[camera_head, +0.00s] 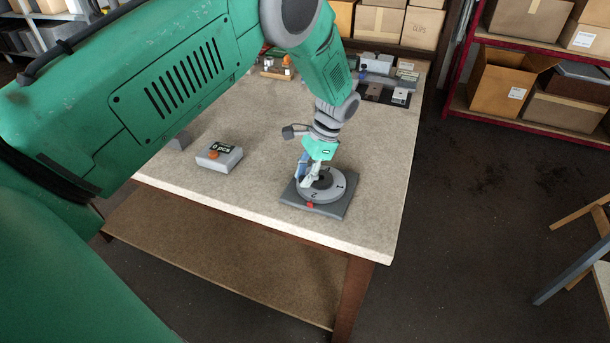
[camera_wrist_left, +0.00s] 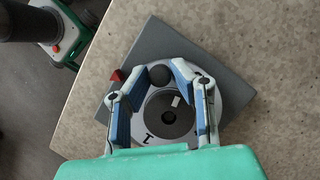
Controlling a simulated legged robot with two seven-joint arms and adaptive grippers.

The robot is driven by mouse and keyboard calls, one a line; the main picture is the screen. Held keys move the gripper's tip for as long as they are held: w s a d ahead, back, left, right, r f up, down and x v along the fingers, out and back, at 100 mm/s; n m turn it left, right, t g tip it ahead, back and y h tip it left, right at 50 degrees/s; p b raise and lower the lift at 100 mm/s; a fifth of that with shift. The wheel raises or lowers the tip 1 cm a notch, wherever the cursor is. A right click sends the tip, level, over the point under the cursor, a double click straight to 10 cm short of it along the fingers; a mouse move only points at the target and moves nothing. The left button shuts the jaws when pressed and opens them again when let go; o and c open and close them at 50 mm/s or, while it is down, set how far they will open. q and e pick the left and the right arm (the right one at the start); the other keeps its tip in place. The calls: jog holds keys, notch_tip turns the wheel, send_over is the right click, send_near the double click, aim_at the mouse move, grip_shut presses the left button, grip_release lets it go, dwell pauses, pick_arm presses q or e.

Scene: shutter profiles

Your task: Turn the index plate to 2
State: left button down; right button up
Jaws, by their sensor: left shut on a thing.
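The index plate (camera_head: 332,193) is a round light-grey disc with dark marks on its rim. It sits on a square dark-grey base (camera_head: 327,210) near the table's front right corner. A small red pointer (camera_head: 310,205) is on the base beside the disc; it also shows in the left wrist view (camera_wrist_left: 116,75). In that view a dark round knob (camera_wrist_left: 159,75) stands on the disc, and a mark like a "1" (camera_wrist_left: 147,139) lies on the near rim. My left gripper (camera_wrist_left: 160,74) is shut on the knob, its blue-padded fingers over the disc. The number at the pointer is unreadable. My right gripper is out of view.
A grey counter box (camera_head: 219,156) with an orange button and a dark display stands left of the plate on the table (camera_head: 255,205). Several parts and trays (camera_head: 385,80) stand at the table's back. A red-framed shelf (camera_head: 460,105) with cartons is at the right.

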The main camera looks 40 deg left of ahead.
aim_at(320, 178)
pick_arm(q)
jog(key=shift+s+f, duration=0.1)
jog(key=shift+s, duration=0.05)
jog(key=c, duration=1.4)
grip_release()
jog(key=shift+c, duration=0.2)
jog(key=shift+w+r, duration=0.2)
jog(key=shift+r, duration=0.05)
jog(key=v, duration=1.1)
jog(key=shift+r, duration=0.2)
jog(key=shift+d, duration=0.1)
